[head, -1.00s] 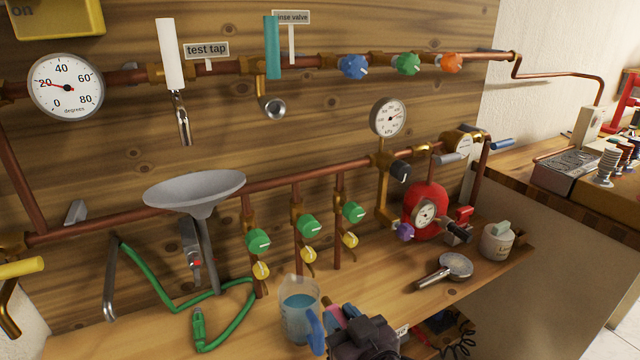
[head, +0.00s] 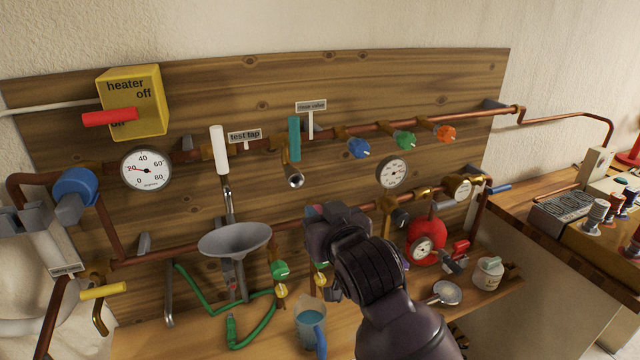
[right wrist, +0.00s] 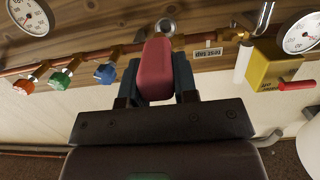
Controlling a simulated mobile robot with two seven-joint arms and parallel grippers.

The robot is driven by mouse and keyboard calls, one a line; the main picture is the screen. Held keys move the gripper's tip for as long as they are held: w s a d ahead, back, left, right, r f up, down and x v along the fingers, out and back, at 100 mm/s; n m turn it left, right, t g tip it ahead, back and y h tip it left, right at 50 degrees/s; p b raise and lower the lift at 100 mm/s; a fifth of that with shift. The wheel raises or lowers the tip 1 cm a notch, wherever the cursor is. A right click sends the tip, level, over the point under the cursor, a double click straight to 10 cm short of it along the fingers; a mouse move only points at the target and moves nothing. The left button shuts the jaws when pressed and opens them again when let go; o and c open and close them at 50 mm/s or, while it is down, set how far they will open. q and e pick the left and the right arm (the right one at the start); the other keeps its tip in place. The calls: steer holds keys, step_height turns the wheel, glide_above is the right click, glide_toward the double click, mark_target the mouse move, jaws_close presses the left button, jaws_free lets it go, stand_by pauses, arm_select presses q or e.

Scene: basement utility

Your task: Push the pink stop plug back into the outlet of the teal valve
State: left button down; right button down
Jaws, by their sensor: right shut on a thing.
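The teal valve shows its upright teal handle (head: 294,139) on the upper copper pipe in the head view. Its outlet (head: 296,181) points down and outward, with a round open mouth. My right gripper (head: 322,218) is in front of the board, below and a little right of the outlet, apart from it. It is shut on the pink stop plug (right wrist: 155,70), which sticks out beyond the fingers in the right wrist view. Only a sliver of the plug shows in the head view. The outlet's ring (right wrist: 165,25) appears just past the plug tip in the wrist view. My left gripper is not in view.
The white-handled test tap (head: 219,150) is left of the teal valve. A grey funnel (head: 235,240) stands below it. Blue (head: 359,149), green and orange knobs are to the right. A jug (head: 309,325) of blue liquid stands on the bench. Space before the outlet looks clear.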

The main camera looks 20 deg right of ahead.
steer(key=shift+w+a+r+p, duration=0.2)
steer(key=shift+r+p, duration=0.25)
steer(key=shift+r, duration=0.25)
steer(key=shift+w+a, duration=0.1)
steer(key=shift+w, duration=2.3)
steer(key=shift+w, duration=1.75)
steer(key=c, duration=0.8)
jaws_free()
steer(key=shift+s, duration=0.1)
